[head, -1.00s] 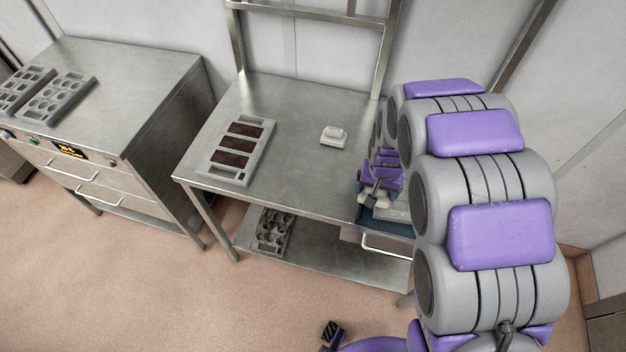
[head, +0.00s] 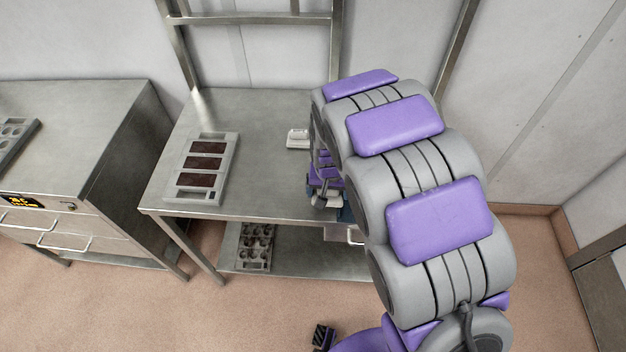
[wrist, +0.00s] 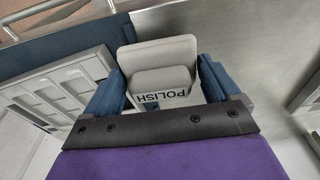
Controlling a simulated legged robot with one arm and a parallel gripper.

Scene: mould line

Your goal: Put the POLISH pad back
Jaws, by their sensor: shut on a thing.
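The POLISH pad (wrist: 160,72) is a pale grey block with a dark POLISH label in the wrist view. It sits between the blue fingers of my gripper (wrist: 164,78), which is shut on it. In the head view my gripper (head: 327,192) is at the right front of the steel table (head: 262,192), mostly covered by my arm. The wrist view shows an open blue-lined drawer (wrist: 85,42) beneath, with a grey compartment tray (wrist: 58,90) at left. I cannot tell whether the pad touches the lining.
A mould tray (head: 228,160) with brown slabs lies on the table's left. A small white block (head: 297,139) lies near my arm. A cavity mould (head: 256,245) is on the lower shelf. A steel oven-like unit (head: 80,130) stands left. The tabletop between tray and block is clear.

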